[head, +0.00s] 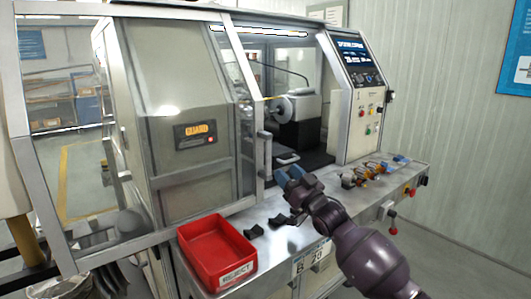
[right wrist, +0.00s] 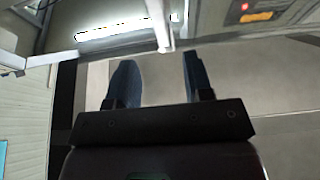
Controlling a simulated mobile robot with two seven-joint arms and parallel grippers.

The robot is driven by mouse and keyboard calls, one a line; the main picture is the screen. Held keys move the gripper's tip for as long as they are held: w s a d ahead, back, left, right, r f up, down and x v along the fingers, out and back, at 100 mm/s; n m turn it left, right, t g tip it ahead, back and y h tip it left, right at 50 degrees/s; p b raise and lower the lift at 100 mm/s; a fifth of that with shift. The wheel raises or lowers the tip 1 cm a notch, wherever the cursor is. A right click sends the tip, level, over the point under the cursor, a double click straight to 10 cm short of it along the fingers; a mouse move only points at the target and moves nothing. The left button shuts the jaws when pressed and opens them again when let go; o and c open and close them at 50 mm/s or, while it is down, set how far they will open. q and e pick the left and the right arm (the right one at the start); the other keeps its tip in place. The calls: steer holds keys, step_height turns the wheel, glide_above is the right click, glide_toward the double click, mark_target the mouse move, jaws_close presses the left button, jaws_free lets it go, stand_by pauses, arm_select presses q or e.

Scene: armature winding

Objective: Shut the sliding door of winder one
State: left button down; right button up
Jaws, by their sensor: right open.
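The sliding door (head: 248,110) of the winder is a metal-framed clear panel. It stands slid to the left, past the machine's left side, and the work opening right of it is open. A vertical bar handle (head: 267,155) is on the door's right edge. My right gripper (head: 289,178) is open and empty, just right of and below the handle, apart from it as far as I can tell. In the right wrist view its two dark blue fingers (right wrist: 160,78) are spread, with a pale bar (right wrist: 159,22) beyond them. My left gripper is not seen.
A red reject tray (head: 215,252) and dark small parts (head: 255,232) lie on the front ledge. Several coloured parts (head: 370,172) sit farther right on it. A control panel (head: 360,65) stands right of the opening. Inside is a spindle unit (head: 296,105).

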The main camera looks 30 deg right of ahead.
mark_target(270, 155)
steer(key=x, duration=0.9)
steer(key=shift+w, duration=0.35)
steer(key=shift+c, duration=0.5)
jaws_close()
